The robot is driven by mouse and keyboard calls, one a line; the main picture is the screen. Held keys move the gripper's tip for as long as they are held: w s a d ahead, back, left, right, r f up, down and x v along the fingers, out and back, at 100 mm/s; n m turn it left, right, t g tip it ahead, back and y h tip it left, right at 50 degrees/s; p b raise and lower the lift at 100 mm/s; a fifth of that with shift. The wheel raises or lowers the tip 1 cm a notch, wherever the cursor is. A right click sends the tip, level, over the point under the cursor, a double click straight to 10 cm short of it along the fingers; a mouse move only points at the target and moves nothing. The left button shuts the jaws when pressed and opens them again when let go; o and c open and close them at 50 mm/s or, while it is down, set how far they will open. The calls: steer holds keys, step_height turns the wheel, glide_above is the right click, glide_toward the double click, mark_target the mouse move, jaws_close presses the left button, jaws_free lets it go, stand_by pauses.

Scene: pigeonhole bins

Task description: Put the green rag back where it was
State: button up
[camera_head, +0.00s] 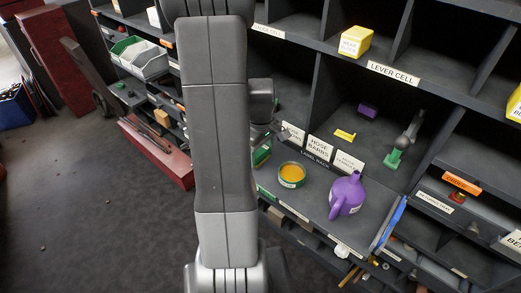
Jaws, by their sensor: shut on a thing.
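My gripper (267,132) shows only in part, just right of my grey arm, in front of the shelf bins. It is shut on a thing. A green piece (262,154), most likely the green rag, shows just below the jaws at the arm's edge. The arm hides much of it, and its contact with the jaws is not clear. Behind and right of the gripper is the open bin above the label deck (316,160), with white cards reading "HOSE BARBS" (320,146) at its front.
A green tin with yellow contents (291,174) and a purple jug (346,194) stand on the ledge. A green-based lever piece (394,157), a yellow piece (345,134) and a purple block (368,110) sit in the bin. A yellow box (355,41) sits above. Dark dividers separate the bins.

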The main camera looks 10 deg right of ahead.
steer(key=shift+f, duration=0.4)
steer(key=shift+f+b, duration=0.45)
steer(key=shift+b, duration=0.05)
steer(key=o, duration=0.9)
steer(key=o, duration=0.5)
steer(key=shift+r, duration=0.15)
steer(key=shift+r+p, duration=3.15)
steer(key=shift+r, duration=0.8)
